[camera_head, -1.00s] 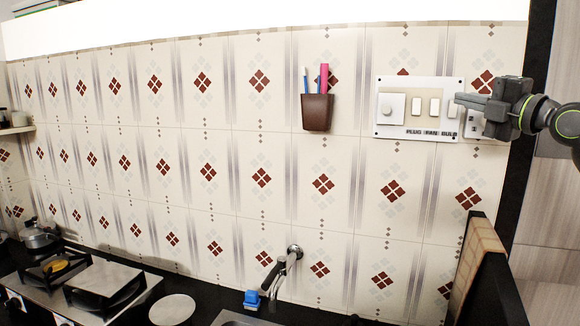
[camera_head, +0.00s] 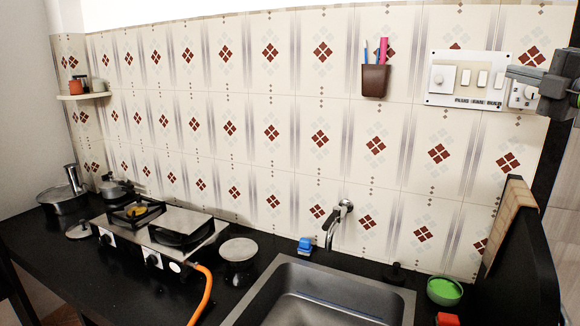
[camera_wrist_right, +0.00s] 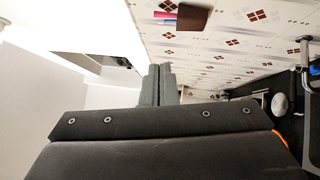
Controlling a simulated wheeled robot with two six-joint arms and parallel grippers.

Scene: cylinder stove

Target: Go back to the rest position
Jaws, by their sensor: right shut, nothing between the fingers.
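My right gripper (camera_head: 524,76) is at the upper right of the head view, in front of the right end of the switch panel (camera_head: 466,80). Its fingers point left and are closed with nothing between them. In the right wrist view the two dark fingers (camera_wrist_right: 158,84) lie side by side, touching, with the tiled wall to their right. I cannot tell from the head view whether the gripper touches the panel. My left gripper is not in view.
A black counter holds a gas stove (camera_head: 160,235) with an orange hose, a sink (camera_head: 325,290), a green bowl (camera_head: 444,291) and a blue item (camera_head: 305,246). A brown holder (camera_head: 374,80) hangs on the wall. A wooden board (camera_head: 512,225) leans at the right.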

